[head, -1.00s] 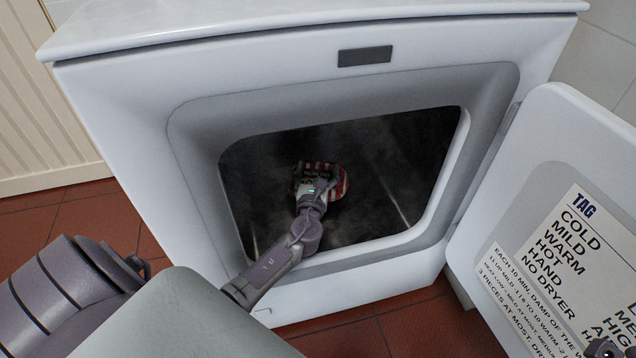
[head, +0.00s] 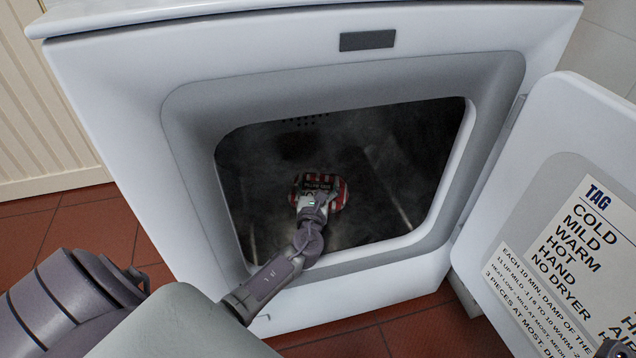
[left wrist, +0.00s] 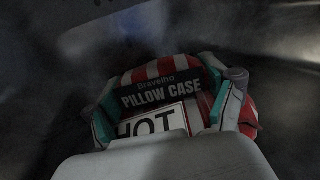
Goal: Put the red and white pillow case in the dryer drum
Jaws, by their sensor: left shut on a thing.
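The red and white pillow case (head: 341,194) is a striped bundle inside the dark dryer drum (head: 385,165). In the left wrist view the pillow case (left wrist: 150,72) carries a dark label reading "Bravelho PILLOW CASE" and a white tag reading "HOT". My left gripper (head: 317,192) reaches through the dryer's opening and is shut on the pillow case. In the left wrist view its two teal-padded fingers (left wrist: 160,108) sit on either side of the bundle. Whether the bundle touches the drum floor is hard to tell. My right gripper does not show clearly.
The white dryer's door (head: 545,190) stands open to the right, with a printed TAG sheet (head: 580,260) on it. The opening's grey rim (head: 192,130) surrounds my left arm. Red floor tiles and a beamed cream wall panel (head: 45,110) are at the left.

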